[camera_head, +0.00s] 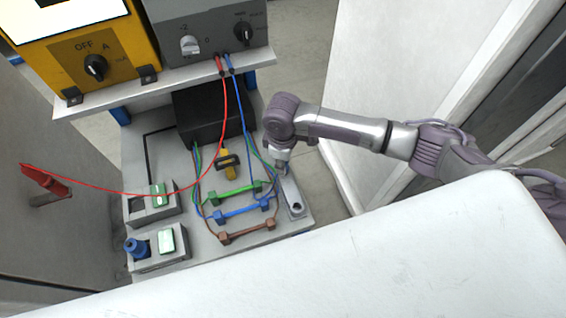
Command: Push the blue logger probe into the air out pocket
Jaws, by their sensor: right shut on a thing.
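My right gripper (282,162) reaches down at the far end of a narrow grey bar (289,193) on the right of the grey bench. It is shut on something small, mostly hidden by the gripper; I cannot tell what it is. A blue stubby cylinder (136,247) stands upright at the left of the front grey block (176,260); I cannot tell whether it is the logger probe. A similar grey block (172,218) behind it has a dark opening. I cannot read which one is the air out pocket. My left gripper is not in view.
Green, blue and brown leads (246,234) with end blocks lie mid-bench. A red lead (120,194) runs left to a red clip (45,180). A black box (213,115) and a shelf with instruments (165,92) stand behind. A white surface (400,260) fills the front.

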